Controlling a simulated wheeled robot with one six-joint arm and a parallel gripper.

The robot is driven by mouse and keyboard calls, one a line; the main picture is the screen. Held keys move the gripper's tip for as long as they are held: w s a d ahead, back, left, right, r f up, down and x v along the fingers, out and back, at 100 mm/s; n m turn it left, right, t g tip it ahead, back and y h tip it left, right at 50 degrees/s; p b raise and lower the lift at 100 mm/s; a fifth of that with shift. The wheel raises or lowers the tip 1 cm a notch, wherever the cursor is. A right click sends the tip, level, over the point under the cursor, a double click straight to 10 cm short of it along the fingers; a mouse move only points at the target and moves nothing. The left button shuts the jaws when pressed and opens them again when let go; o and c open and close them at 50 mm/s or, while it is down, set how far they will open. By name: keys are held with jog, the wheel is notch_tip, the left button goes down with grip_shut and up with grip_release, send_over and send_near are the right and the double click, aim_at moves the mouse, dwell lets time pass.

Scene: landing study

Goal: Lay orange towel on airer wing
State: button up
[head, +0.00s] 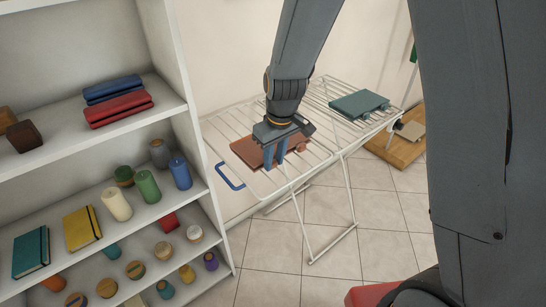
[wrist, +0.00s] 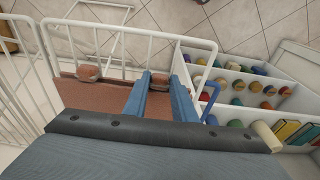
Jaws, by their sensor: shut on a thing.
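The orange towel (head: 250,154), a flat brownish-orange folded piece, lies along the near wing of the white airer (head: 222,150). In the wrist view the towel (wrist: 104,97) spreads below my gripper, with two small raised lumps at its far edge. My gripper (head: 275,164) points down at the towel with its blue fingers. It is shut on the towel; in the wrist view the fingers (wrist: 167,82) close about one raised lump. The towel appears to rest on the wing's bars; any small gap is hidden. My gripper covers part of the towel.
A teal folded towel (head: 358,104) lies on the airer's far part. A blue loop (head: 230,176) sits at the wing's near end. A white shelf (head: 190,103) with books, rolls and jars stands close on the left. A wooden board (head: 392,150) lies beyond.

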jog(key=shift+f, duration=0.15)
dwell(0.3)
jog(key=shift+f, duration=0.45)
jog(key=shift+f+b, duration=0.35)
jog(key=shift+b, duration=0.1)
jog(key=o, duration=1.1)
jog(key=shift+c, duration=0.2)
jog(key=shift+r, duration=0.1)
notch_tip(320, 180, up, 7)
jog(key=p, duration=0.5)
